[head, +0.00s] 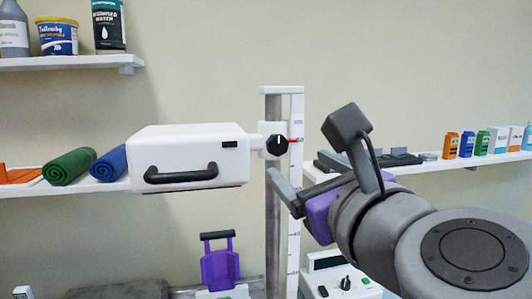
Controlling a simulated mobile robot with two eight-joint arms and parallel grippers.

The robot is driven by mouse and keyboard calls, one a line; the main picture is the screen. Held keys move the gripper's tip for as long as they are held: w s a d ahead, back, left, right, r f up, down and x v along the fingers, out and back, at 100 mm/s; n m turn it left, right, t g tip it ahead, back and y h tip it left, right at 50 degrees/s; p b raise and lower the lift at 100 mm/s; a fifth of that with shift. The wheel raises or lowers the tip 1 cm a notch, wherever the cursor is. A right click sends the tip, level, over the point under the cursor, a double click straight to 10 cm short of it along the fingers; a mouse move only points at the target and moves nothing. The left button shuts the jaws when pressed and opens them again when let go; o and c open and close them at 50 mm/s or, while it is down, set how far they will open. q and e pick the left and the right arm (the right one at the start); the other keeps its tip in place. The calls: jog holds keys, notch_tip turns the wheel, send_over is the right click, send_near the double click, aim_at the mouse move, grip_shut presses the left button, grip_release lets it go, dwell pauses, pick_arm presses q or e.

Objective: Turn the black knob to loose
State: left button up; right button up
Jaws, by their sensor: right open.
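The black knob (275,146) sits on a white clamp block at the grey column, right of the white box-shaped head. A pale mark on the knob's face points roughly upward. I cannot read any label for loose. My right gripper (284,186), with dark grey fingers and a purple body, comes in from the lower right. It is open, a little below the knob and in front of the column in the picture, apart from the knob. The white head (190,146) has a black handle on its front. My left gripper is not in view.
The column (272,235) stands beside a white scale strip (295,115) with a red pointer. Rolled green (70,167) and blue (108,164) towels lie on the left shelf. Small boxes line the right shelf. A purple item (220,268) and a white device (336,281) stand below.

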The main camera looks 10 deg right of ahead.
aim_at(279, 146)
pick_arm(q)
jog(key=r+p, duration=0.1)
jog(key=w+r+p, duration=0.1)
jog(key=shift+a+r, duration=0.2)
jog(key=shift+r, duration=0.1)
pick_arm(e)
jog(key=shift+m, duration=0.4)
jog(key=w, duration=1)
jog(key=shift+w+a+r, duration=0.25)
jog(key=shift+w+r, duration=0.05)
jog(key=shift+w, duration=0.05)
jog(key=shift+c, duration=0.3)
grip_shut()
